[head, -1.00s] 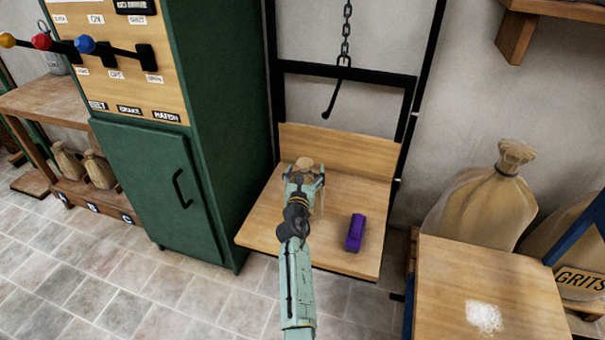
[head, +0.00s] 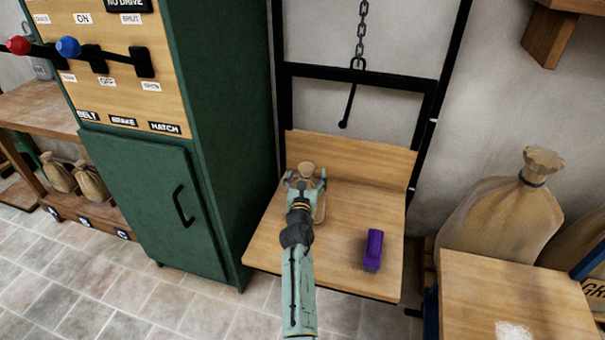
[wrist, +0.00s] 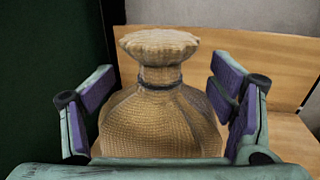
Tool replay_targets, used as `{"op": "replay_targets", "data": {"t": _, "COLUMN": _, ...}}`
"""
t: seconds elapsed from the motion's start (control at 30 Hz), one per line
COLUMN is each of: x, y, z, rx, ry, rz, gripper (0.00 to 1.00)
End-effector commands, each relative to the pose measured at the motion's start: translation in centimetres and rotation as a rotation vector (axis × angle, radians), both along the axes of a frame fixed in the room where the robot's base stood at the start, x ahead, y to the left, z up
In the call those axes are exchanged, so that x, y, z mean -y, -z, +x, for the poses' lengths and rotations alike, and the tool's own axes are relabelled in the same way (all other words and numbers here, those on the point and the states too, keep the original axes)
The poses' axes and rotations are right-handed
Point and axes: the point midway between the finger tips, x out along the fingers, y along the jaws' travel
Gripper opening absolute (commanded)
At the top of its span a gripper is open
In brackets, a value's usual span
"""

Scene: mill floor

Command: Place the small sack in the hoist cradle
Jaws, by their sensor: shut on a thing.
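The small sack (wrist: 160,105) is tan burlap, tied with a dark cord below a flared top. It stands upright between the purple-padded fingers of my gripper (wrist: 165,105), which is shut on it. In the head view my gripper (head: 306,184) and the sack's top (head: 306,169) are over the left part of the hoist cradle (head: 340,235), near its back board. The cradle is a wooden platform in a black frame. The sack's base is hidden, so I cannot tell whether it touches the platform.
A purple block-like object (head: 373,250) lies on the cradle's right part. A chain hook (head: 350,95) hangs behind. A green cabinet (head: 150,190) stands close on the left. A large sack (head: 500,215) and a wooden table (head: 515,295) are on the right.

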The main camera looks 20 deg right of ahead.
Motion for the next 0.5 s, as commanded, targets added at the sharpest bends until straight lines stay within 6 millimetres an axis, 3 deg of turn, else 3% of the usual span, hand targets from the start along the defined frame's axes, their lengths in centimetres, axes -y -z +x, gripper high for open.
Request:
{"op": "replay_targets", "data": {"t": 0.43, "x": 0.33, "y": 0.81, "z": -0.47, "rx": 0.008, "ry": -0.001, "rz": -0.005, "gripper": 0.16}}
{"op": "replay_targets", "data": {"t": 0.47, "x": 0.34, "y": 1.33, "z": -0.56, "rx": -0.001, "ry": 0.001, "rz": 0.0, "gripper": 0.78}}
{"op": "replay_targets", "data": {"t": 0.5, "x": 0.34, "y": 1.3, "z": -0.56, "rx": -0.001, "ry": 0.001, "rz": 0.0, "gripper": 0.81}}
